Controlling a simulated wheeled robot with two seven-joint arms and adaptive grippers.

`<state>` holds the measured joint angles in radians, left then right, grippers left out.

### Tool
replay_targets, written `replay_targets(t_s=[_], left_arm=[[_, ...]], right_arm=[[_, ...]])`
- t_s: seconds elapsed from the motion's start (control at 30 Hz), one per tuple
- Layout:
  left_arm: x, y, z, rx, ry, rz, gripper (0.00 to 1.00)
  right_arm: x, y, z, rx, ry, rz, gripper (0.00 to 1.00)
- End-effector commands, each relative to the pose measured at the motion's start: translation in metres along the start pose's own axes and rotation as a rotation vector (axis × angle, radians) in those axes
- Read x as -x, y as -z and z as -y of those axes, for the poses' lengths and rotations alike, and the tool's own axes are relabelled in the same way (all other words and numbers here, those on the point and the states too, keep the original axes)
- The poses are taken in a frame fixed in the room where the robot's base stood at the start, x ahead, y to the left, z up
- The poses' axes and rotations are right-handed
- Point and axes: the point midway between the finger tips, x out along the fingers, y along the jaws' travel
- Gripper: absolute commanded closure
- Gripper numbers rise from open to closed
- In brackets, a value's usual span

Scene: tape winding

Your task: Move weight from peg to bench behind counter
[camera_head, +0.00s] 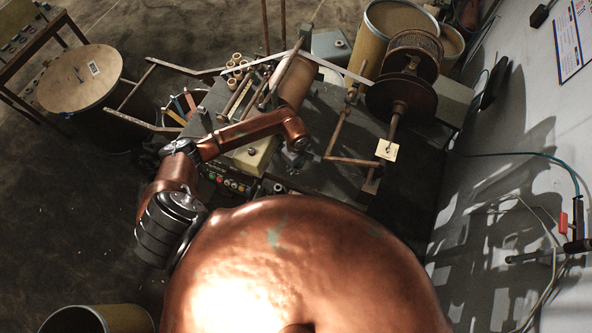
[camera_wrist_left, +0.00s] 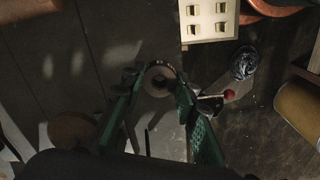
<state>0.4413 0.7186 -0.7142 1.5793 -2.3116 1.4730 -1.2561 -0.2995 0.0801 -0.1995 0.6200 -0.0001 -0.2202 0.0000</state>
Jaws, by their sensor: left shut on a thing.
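My left arm comes in from the left in the head view, and its gripper (camera_head: 295,158) hangs over the dark bench (camera_head: 335,118). In the left wrist view the green fingers of my left gripper (camera_wrist_left: 158,80) are shut on a small round piece with a pale ring face, which I take to be the weight (camera_wrist_left: 158,74). In the head view the gripper and arm hide the weight. I cannot tell which upright part is the peg, or which box is the counter. My right gripper is not in view.
A cream box (camera_head: 250,158) with buttons stands left of the gripper. A large reel (camera_head: 405,75), drums (camera_head: 388,30) and a roller (camera_head: 294,80) stand on the far side. A red knob (camera_wrist_left: 229,93) shows close to the fingers in the left wrist view. A wall is at the right.

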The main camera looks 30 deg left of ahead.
Motion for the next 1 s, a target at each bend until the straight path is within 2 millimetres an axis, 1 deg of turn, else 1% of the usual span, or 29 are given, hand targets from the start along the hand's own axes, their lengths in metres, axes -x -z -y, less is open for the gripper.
replay_targets(t_s=[0.17,0.3,0.4,0.67,0.83,0.87,1.0], left_arm=[[-0.014,0.000,0.000,0.002,0.002,0.001,1.00],[-0.034,-0.001,0.000,0.003,0.001,0.003,1.00],[-0.043,0.000,-0.001,0.001,0.000,0.001,1.00],[-0.045,0.000,-0.001,-0.001,-0.002,0.000,1.00],[-0.050,0.001,-0.001,-0.001,-0.002,-0.001,1.00],[-0.049,0.000,0.000,-0.001,-0.001,-0.001,0.70],[-0.049,0.000,0.000,-0.001,-0.001,-0.001,0.61]], right_arm=[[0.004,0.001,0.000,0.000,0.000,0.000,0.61],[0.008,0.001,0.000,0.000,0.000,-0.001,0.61],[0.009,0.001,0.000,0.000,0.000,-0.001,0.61],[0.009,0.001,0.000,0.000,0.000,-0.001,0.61],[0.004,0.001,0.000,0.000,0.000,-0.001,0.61],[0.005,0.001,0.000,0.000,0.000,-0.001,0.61],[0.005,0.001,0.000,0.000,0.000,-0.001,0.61]])
